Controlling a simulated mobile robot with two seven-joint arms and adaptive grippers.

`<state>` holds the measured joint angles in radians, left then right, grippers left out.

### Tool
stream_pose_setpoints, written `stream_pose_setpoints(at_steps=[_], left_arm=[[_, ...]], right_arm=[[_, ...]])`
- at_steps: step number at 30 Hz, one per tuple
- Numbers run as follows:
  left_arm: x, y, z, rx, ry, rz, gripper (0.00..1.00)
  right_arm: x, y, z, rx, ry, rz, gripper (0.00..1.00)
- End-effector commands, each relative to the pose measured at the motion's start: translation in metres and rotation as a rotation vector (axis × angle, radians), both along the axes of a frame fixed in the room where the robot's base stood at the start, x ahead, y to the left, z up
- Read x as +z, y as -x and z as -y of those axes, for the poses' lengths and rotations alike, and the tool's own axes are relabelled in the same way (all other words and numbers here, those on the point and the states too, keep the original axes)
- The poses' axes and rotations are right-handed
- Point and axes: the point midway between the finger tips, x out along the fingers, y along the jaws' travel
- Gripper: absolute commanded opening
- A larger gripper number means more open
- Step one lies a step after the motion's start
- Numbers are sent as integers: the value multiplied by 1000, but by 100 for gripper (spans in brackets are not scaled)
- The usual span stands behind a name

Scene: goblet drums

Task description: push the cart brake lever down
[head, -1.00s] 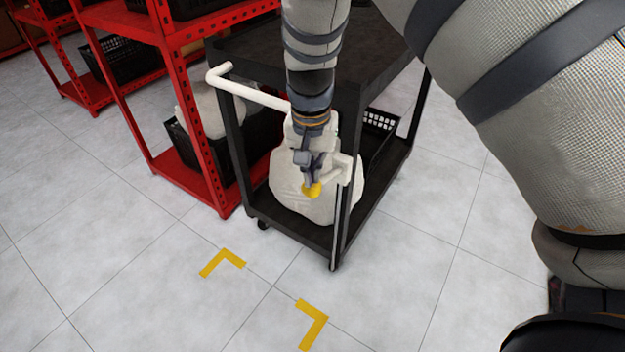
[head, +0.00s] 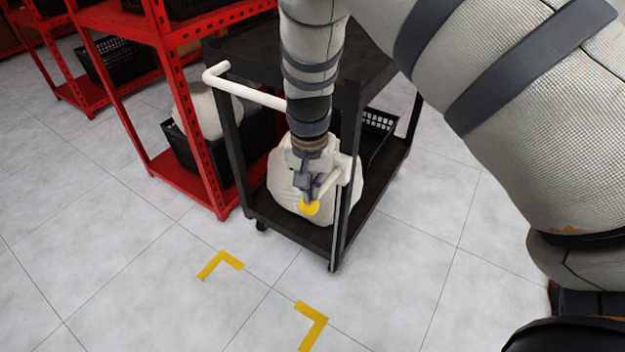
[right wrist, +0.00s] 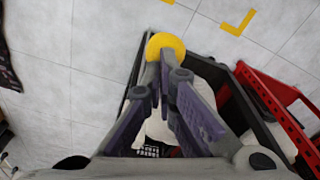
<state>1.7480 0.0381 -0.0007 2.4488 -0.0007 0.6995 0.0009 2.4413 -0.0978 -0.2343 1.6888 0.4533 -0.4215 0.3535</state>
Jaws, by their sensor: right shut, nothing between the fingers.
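The brake lever is a pale rod (head: 328,183) with a round yellow knob (head: 310,208). It is mounted on a white bracket at the front post of the black cart (head: 343,215) and slants down to the left. My right gripper (head: 307,190) is shut and empty, pointing down with its fingertips at the knob, apparently touching it. In the right wrist view the yellow knob (right wrist: 165,44) lies just beyond the closed fingertips (right wrist: 164,66). The fingers and wrist hide part of the lever. My left gripper is not in view.
A white push handle (head: 215,73) sticks out from the cart's top left. A pale sack (head: 283,190) stands on the lower shelf behind the lever. A red rack (head: 190,130) is close on the left. Yellow floor corner marks (head: 222,262) lie in front, where the floor is clear.

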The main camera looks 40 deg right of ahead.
Motion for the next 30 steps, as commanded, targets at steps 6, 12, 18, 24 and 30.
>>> stream_pose_setpoints(at_steps=[6,12,18,24,30], left_arm=[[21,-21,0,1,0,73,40],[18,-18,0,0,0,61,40],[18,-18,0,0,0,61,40],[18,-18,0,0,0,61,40],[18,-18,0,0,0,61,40]], right_arm=[[19,16,-19,1,0,15,0],[11,18,-19,0,-1,4,0],[30,18,-20,1,1,8,0],[78,21,-24,1,1,11,0],[117,25,-26,0,0,9,0]])
